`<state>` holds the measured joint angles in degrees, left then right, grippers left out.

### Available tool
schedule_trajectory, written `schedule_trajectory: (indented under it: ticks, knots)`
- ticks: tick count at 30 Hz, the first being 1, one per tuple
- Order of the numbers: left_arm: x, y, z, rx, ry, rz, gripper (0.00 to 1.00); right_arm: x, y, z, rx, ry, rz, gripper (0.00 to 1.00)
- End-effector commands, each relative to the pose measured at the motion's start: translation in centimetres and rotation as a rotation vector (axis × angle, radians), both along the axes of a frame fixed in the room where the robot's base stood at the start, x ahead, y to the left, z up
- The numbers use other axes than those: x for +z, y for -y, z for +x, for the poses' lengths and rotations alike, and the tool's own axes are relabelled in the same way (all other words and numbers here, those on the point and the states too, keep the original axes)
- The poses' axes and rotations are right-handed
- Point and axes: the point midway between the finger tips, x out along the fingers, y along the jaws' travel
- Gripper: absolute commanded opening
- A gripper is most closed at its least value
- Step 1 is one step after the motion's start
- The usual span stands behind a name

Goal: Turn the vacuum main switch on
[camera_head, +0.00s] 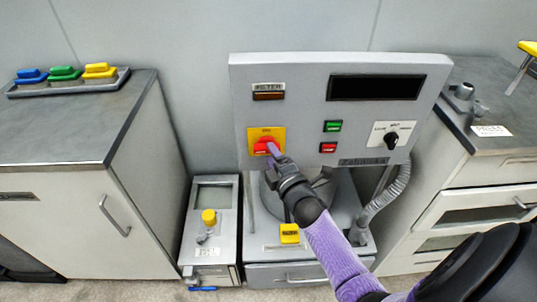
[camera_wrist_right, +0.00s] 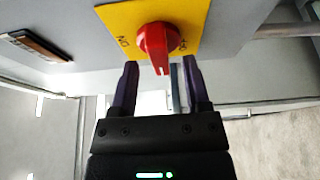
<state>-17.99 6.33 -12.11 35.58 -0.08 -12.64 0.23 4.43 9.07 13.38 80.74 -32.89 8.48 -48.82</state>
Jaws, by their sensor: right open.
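The main switch is a red rotary knob (camera_head: 265,146) on a yellow plate (camera_head: 253,134) at the left of the grey control panel. In the right wrist view the red knob (camera_wrist_right: 158,40) shows near the top centre, its grip bar pointing down toward my gripper. Dark lettering on the yellow plate (camera_wrist_right: 120,20) is upside down and partly hard to read. My right gripper (camera_head: 274,154) is at the knob. In the wrist view its open fingers (camera_wrist_right: 160,75) stand on either side of the bar's end, with gaps. My left gripper is out of view.
The panel (camera_head: 300,100) also has a dark display (camera_head: 376,87), a green button (camera_head: 332,126), a red button (camera_head: 328,147) and a black selector (camera_head: 392,139). A small grey unit (camera_head: 212,250) stands at left below. Cabinets (camera_head: 150,210) flank the machine.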

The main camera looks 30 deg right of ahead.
Motion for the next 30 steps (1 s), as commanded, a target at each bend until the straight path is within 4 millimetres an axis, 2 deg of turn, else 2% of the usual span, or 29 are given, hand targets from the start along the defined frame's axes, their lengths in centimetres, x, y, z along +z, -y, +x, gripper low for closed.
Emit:
schedule_trajectory:
  ticks: [4,13,21,22,30]
  knots:
    - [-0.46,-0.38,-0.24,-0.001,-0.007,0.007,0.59,-0.06,0.2,1.3,0.0,0.0,0.001,0.6]
    - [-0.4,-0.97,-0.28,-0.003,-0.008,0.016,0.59,0.01,0.25,1.55,0.0,-0.001,0.002,0.6]
    - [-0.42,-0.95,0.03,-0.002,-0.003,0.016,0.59,0.0,0.23,1.53,0.0,-0.001,0.002,0.03]
    - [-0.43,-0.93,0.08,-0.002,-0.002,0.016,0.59,0.0,0.23,1.52,0.0,-0.001,0.002,0.0]
    - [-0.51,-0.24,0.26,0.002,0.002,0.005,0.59,-0.05,0.22,1.51,0.0,0.001,0.006,0.0]
